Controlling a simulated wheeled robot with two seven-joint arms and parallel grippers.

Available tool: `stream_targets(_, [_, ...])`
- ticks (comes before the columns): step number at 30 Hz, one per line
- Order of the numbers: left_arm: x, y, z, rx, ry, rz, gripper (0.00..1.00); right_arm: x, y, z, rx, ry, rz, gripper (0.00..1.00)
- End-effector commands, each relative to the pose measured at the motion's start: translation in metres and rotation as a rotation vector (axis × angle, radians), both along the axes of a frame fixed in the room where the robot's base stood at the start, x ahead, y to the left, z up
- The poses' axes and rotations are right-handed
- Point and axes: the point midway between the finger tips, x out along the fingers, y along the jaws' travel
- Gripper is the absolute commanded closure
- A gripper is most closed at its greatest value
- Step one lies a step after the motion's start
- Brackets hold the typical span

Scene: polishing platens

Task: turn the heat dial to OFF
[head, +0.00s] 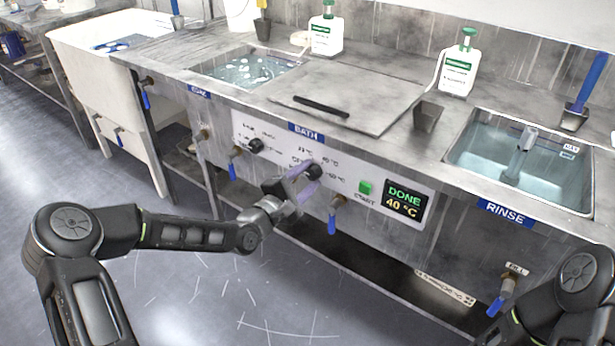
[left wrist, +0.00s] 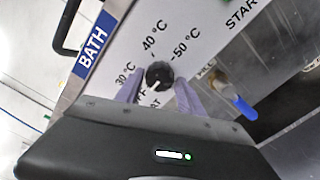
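The heat dial (head: 313,172) is a round black knob on the white panel under the BATH label. In the left wrist view the dial (left wrist: 158,75) sits among the marks 30 °C, 40 °C and 50 °C. A short white line on it points toward the lower left. My left gripper (head: 306,178) is at the dial. In the left wrist view its two purple fingers (left wrist: 159,84) stand apart on either side of the knob, with small gaps showing. My right gripper is out of view; only part of that arm shows.
Another black knob (head: 255,145) is left of the dial. A green START button (head: 365,187) and a display (head: 406,205) reading DONE 40 °C are to the right. Blue-handled valves (head: 333,222) stick out below the panel. The bath lid (head: 350,95) is closed.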

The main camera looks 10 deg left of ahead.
Motion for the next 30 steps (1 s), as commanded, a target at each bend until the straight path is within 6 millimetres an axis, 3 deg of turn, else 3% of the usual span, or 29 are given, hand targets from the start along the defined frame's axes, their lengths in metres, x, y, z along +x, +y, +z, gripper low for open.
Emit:
stream_targets(5, [0.0, 0.0, 0.001, 0.0, -0.002, 0.0, 0.41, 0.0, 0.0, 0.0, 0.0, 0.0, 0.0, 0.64])
stream_targets(16, [-0.007, 0.004, 0.001, 0.001, -0.002, 0.002, 0.41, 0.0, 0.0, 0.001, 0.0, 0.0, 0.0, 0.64])
stream_targets(30, [-0.069, 0.028, 0.001, 0.002, -0.001, 0.001, 0.41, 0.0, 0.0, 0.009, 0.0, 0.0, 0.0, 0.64])
